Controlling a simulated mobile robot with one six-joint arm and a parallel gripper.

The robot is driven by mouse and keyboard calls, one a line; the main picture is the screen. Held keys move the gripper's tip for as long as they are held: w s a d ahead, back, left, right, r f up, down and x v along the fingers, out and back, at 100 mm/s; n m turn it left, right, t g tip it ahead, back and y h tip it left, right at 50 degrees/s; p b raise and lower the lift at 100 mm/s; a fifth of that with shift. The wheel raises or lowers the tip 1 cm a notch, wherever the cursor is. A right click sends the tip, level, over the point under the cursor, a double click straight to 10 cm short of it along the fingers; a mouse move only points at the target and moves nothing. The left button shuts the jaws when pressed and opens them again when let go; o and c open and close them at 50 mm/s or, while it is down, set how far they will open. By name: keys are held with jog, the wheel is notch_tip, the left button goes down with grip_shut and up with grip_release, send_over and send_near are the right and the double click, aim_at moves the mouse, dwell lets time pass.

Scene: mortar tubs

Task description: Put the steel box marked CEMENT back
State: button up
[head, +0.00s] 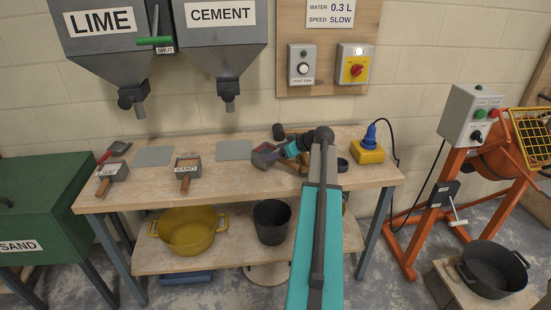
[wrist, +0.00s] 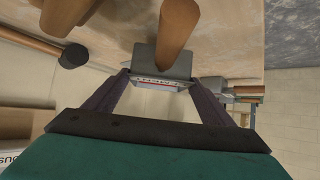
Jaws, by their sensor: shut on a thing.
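A grey steel box (head: 264,155) with a wooden handle is at my gripper (head: 282,151), over the right half of the bench in the head view. In the wrist view the jaws (wrist: 157,82) are shut on the steel box (wrist: 150,60), with a pale label with red marks between the fingers. I cannot read that label. The wooden handle (wrist: 177,30) rises across the top of the wrist view. I cannot tell whether the box touches the bench. The hopper marked CEMENT (head: 226,48) hangs on the wall above the bench.
Boxes marked LIME (head: 114,171) and SAND (head: 188,164) stand on the bench (head: 215,190). Two bare grey plates, left (head: 154,156) and right (head: 234,150), lie beside them. A dark-headed mallet (head: 280,132) lies behind my gripper; a yellow socket box (head: 367,151) stands right.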

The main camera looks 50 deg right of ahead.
jog(key=shift+f+p, duration=0.4)
jog(key=shift+f, duration=1.05)
jog(key=shift+f, duration=0.2)
jog(key=o, duration=1.3)
jog(key=shift+r, duration=0.25)
jog(key=shift+s+r, duration=0.1)
jog(key=shift+s, duration=0.25)
jog(key=b+v, duration=0.2)
jog(key=v, duration=0.9)
jog(key=shift+s+r+b, duration=0.1)
jog(key=shift+r+b, duration=0.05)
jog(key=shift+b, duration=0.15)
